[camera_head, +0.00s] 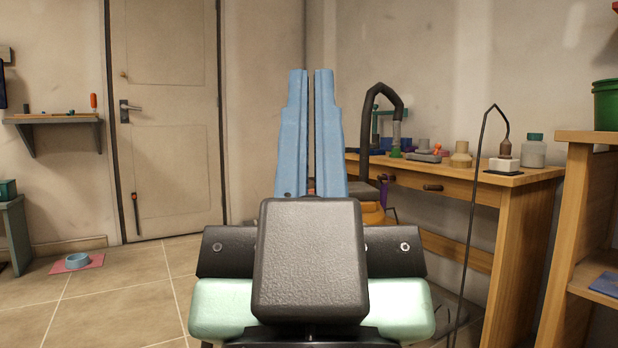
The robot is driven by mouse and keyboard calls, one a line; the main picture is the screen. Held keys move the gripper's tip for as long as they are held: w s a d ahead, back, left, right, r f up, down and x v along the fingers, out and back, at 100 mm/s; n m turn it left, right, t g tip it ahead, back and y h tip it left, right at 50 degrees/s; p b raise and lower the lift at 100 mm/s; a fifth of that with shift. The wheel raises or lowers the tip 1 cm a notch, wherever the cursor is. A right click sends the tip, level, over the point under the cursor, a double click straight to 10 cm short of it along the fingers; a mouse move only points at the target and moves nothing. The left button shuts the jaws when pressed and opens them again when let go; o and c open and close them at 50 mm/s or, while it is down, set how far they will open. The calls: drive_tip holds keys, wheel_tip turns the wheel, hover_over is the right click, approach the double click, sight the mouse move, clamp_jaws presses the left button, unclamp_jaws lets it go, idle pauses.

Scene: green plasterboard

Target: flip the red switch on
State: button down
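My gripper (311,72) rises in the middle of the view, its two long blue fingers pointing up and away. A narrow gap runs between the fingers, and I see nothing held at their tips. Whether they are fully shut is unclear. I cannot make out a red switch. A small orange-red item (440,150) stands among things on the workbench at the right, too small to identify. A bit of red shows low between the fingers, and I cannot tell what it is. My gripper and wrist hide part of the room behind them.
A thin black stand (473,215) rises in front. Wooden shelving (575,225) stands far right. Tiled floor there is mostly clear.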

wheel_tip(320, 180, up, 66)
drive_tip(key=p, duration=6.3)
drive_tip(key=shift+f+p, duration=0.15)
drive_tip(key=shift+p, duration=0.25)
drive_tip(key=shift+w, duration=0.1)
